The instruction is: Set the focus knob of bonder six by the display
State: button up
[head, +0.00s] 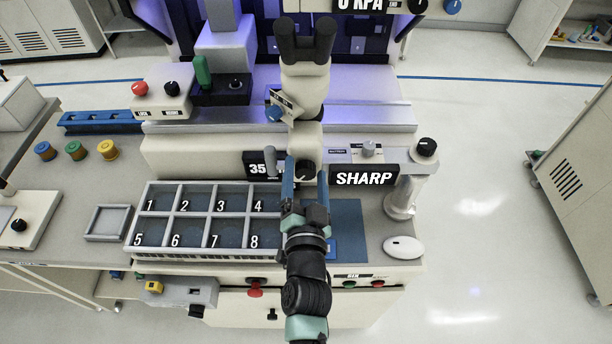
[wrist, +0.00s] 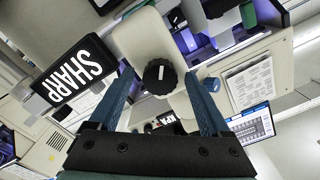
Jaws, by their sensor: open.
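The focus knob is a black ribbed knob (head: 306,171) with a white mark, on the cream column under the microscope (head: 304,80). It also shows in the middle of the wrist view (wrist: 160,76). The black display (head: 365,178), right of the knob in the head view, reads "SHARP" in white; it is at the left of the wrist view (wrist: 75,76). My gripper (head: 306,182) is open, with one blue finger on either side of the knob's line of sight. In the wrist view its fingertips (wrist: 159,82) flank the knob; I cannot tell whether they touch it.
A tray with numbered compartments (head: 207,218) lies left of my arm. A second display (head: 265,165) reading "35" is partly hidden. A post with a black knob (head: 426,150) and a white mouse (head: 403,247) are on the right. The floor at right (head: 480,220) is clear.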

jog(key=shift+s, duration=0.1)
jog(key=s+b, duration=0.3)
jog(key=s, duration=0.9)
jog(key=shift+s+b, duration=0.3)
jog(key=shift+s, duration=0.1)
